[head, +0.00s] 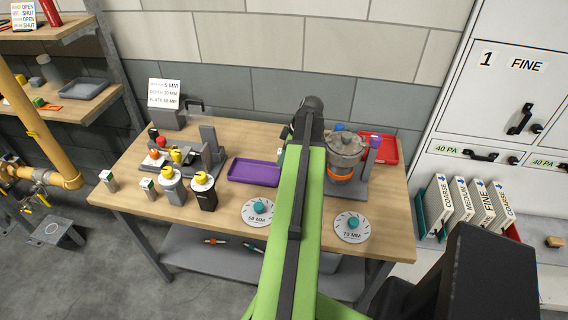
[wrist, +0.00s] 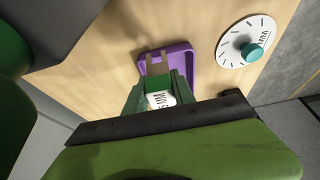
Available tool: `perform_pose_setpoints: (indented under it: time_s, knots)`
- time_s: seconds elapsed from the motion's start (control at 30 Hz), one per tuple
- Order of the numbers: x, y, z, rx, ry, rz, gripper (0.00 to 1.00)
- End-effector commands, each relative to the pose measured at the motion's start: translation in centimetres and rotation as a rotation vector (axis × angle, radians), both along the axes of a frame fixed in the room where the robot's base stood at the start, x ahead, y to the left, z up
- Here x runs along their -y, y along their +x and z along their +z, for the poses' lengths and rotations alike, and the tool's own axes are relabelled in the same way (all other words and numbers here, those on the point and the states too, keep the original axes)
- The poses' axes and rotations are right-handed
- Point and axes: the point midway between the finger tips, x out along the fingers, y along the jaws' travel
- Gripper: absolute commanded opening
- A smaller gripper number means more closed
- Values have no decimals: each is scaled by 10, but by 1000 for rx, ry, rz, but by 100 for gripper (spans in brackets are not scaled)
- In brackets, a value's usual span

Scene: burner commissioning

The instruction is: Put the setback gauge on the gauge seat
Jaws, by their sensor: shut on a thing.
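In the wrist view my gripper (wrist: 158,92) is shut on a small green block with a white label reading MM and what looks like a 5, which I take to be the setback gauge (wrist: 160,101). A grey-brown forked end of it appears to stick out over the purple tray (wrist: 187,62). I cannot tell whether it touches the tray. In the head view my green arm hides the gripper and the gauge. A grey fixture (head: 211,147) with small coloured parts stands left of the purple tray (head: 253,172). I cannot make out which part is the gauge seat.
A glass-and-orange burner assembly (head: 345,155) stands right of my arm, with a red tray (head: 385,148) behind. Two round dial plates (head: 257,220) (head: 351,238) lie at the front edge. Two canisters (head: 204,197) (head: 172,192) stand front left. Bare wood (head: 232,135) lies behind the purple tray.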

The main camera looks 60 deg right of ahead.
Motion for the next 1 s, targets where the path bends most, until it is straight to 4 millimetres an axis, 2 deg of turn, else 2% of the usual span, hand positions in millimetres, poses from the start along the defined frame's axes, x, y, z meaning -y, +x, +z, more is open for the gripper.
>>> perform_pose_setpoints:
  time_s: [0.03,0.13,0.2,0.37,0.4,0.57,0.87,1.0]
  knots:
    - [0,0,-16,0,0,0,0]
    - [0,0,-34,-2,-1,0,0]
    - [0,-1,-38,-3,0,1,0]
    - [-1,0,-34,-4,-1,2,0]
    - [-1,0,-34,-5,-2,2,33]
    - [-1,0,-34,-3,-1,2,52]
    - [-1,1,-32,-1,0,2,52]
    - [0,-2,-22,0,0,2,52]
